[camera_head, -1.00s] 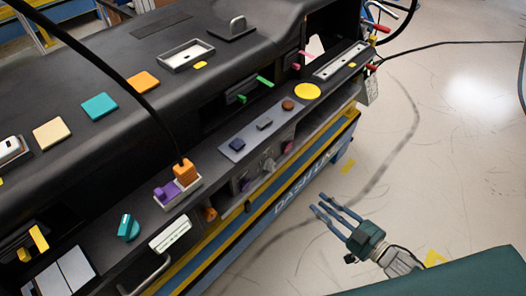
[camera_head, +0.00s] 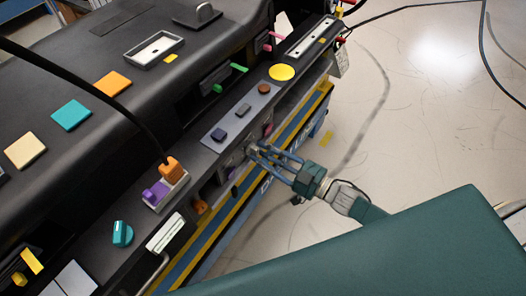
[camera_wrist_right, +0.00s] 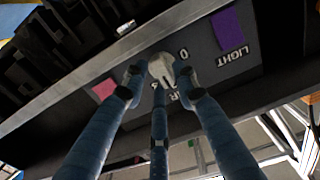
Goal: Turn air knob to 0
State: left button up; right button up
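The air knob (camera_wrist_right: 162,69) is a light grey knob on the dark front panel in the right wrist view. A white "0" sits just right of it, and the label below it is partly hidden by my fingers. My right gripper (camera_wrist_right: 160,80) has its outer fingertips on either side of the knob, apart from each other, with slight gaps seeming to show. Its middle finger is below the knob. In the head view my right gripper (camera_head: 257,153) reaches the dashboard's front face, and its fingers largely cover the knob. My left gripper is out of view.
A purple square (camera_wrist_right: 227,27) by the "LIGHT" label and a pink square (camera_wrist_right: 104,87) flank the knob. The dashboard ledge (camera_head: 205,155) overhangs this panel. A blue and yellow frame (camera_head: 232,215) runs below. Open floor (camera_head: 420,120) lies to the right.

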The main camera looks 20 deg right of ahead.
jog(key=shift+w+a, duration=0.1)
jog(key=shift+w, duration=0.1)
jog(key=shift+c, duration=0.5)
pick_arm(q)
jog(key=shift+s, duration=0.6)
pick_arm(e)
grip_shut()
